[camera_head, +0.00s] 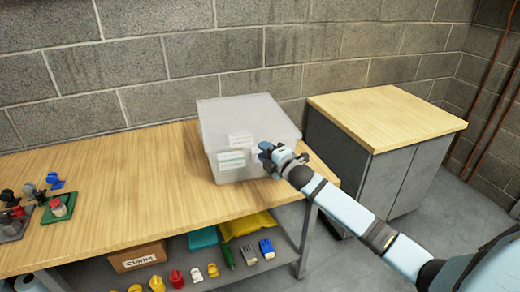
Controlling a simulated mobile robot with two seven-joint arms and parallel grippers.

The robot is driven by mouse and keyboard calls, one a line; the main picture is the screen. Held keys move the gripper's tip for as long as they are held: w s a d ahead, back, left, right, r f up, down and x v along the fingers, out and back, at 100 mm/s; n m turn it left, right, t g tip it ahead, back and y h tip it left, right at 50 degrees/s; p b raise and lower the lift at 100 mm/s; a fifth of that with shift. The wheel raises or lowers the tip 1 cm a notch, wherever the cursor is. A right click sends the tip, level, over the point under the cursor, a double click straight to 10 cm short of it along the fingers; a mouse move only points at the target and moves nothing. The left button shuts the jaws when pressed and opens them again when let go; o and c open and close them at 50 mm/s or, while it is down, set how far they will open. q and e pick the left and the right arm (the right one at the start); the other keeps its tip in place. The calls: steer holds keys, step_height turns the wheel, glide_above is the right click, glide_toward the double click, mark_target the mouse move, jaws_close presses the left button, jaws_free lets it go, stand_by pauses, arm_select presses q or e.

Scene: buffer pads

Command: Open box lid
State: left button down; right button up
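A translucent plastic box (226,150) stands on the wooden workbench (120,180), close to the wall. Its pale lid (245,118) lies flat on top and looks closed. Small white and green shapes show through the front wall. My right arm reaches in from the lower right. My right gripper (266,152) is at the front right part of the box, below the lid's rim. I cannot tell whether it touches the box or whether its fingers are apart. The gripper hides part of the box's front. My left gripper is not in view.
Small stands with coloured parts (58,206) sit at the bench's left end. The lower shelf holds a cardboard box (136,257), a yellow packet (248,224) and several small items. A wood-topped cabinet (388,112) stands to the right.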

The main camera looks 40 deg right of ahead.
steer(key=w, duration=0.2)
steer(key=shift+w+a, duration=0.1)
steer(key=shift+w, duration=0.2)
